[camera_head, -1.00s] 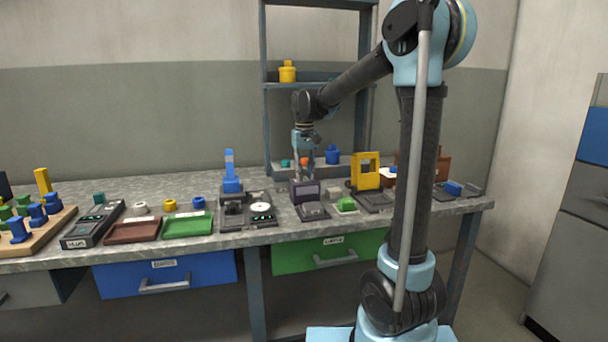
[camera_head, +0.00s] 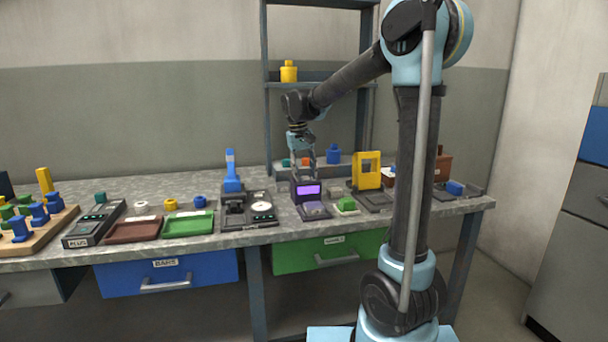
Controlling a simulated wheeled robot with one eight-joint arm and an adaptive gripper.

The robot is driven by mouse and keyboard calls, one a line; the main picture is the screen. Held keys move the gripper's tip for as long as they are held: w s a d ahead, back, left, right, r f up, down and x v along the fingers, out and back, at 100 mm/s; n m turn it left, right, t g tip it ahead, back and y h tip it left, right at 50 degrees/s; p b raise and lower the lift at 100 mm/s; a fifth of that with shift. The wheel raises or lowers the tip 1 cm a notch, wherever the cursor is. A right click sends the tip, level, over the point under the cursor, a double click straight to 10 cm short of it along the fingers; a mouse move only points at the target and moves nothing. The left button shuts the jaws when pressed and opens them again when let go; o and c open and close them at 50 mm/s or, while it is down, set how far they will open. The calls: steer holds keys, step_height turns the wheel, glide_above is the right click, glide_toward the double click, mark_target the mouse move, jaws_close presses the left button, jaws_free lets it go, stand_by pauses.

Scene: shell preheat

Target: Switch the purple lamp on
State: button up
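The purple lamp (camera_head: 308,191) is a small dark box on the bench, and its front panel glows bright purple. A low grey-purple unit (camera_head: 315,210) lies directly in front of it. My gripper (camera_head: 304,176) points down over the lamp's top, from behind. Its two thin fingers look apart, with nothing seen between them. Their tips are close to the lamp's top edge; I cannot tell whether they touch it.
A black unit with a white disc (camera_head: 262,207) and a blue upright piece (camera_head: 232,175) stand to the left. Shelf posts (camera_head: 268,130) rise behind.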

steer(key=shift+r, duration=0.1)
step_height(320, 180, up, 12)
steer(key=a, duration=0.1)
steer(key=shift+s+a+f, duration=0.15)
steer(key=shift+a+f, duration=0.05)
steer(key=shift+a, duration=0.1)
stand_by(0.5)
steer(key=s+d+f, duration=0.4)
steer(key=s+d, duration=0.4)
steer(key=d, duration=0.2)
steer(key=s+d+f+m+t, duration=0.1)
steer(key=s+d+f, duration=0.5)
steer(key=s+f, duration=0.5)
steer(key=s+d+f+m+y, duration=0.1)
steer(key=s+d+f+m, duration=0.1)
steer(key=s+d+f, duration=0.5)
steer(key=s+f, duration=0.5)
steer(key=shift+s+f+t+y, duration=0.2)
steer(key=shift+t+y, duration=0.1)
steer(key=shift+t, duration=0.1)
steer(key=shift+w+d, duration=0.1)
steer(key=shift+w, duration=0.05)
